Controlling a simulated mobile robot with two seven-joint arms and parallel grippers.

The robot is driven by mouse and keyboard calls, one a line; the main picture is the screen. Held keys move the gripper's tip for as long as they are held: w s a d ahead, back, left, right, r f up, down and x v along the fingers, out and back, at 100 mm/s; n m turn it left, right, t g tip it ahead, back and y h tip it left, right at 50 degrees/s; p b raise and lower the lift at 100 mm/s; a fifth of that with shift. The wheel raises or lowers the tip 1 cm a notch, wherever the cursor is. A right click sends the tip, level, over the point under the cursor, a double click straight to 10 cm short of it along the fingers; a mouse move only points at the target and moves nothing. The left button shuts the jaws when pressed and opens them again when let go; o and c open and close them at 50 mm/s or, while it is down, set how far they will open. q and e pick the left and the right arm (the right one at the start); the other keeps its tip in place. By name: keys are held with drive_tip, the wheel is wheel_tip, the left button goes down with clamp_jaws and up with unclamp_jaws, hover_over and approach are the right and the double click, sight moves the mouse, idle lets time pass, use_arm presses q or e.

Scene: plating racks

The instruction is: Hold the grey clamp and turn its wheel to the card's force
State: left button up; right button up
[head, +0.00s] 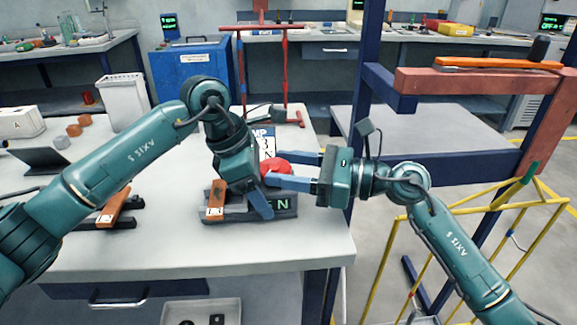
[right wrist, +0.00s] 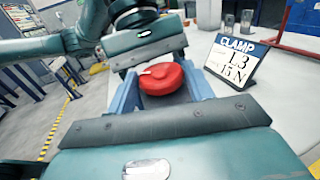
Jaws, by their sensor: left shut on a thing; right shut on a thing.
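The grey clamp (head: 284,214) lies near the table's front right corner. It has an orange block with a small label (head: 215,200) and a display with a green N; the number is hidden by my left gripper. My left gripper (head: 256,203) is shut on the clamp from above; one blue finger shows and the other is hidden. The red wheel (head: 277,164) is between the blue fingers of my right gripper (head: 281,168), which is shut on it. In the right wrist view the wheel (right wrist: 161,78) has a pale mark. The card (right wrist: 235,62) reads CLAMP, L3 or 1.3, and 15 N.
Another orange and dark clamp (head: 114,204) lies to the left on the table (head: 180,244). A red stand (head: 262,60) rises at the back. A blue and red rack frame (head: 480,82) stands to the right, with a yellow rail frame (head: 450,213) below. Bare tabletop lies in front.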

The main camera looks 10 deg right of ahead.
idle(0.3)
drive_tip(key=o, duration=1)
drive_tip(key=v, duration=1.2)
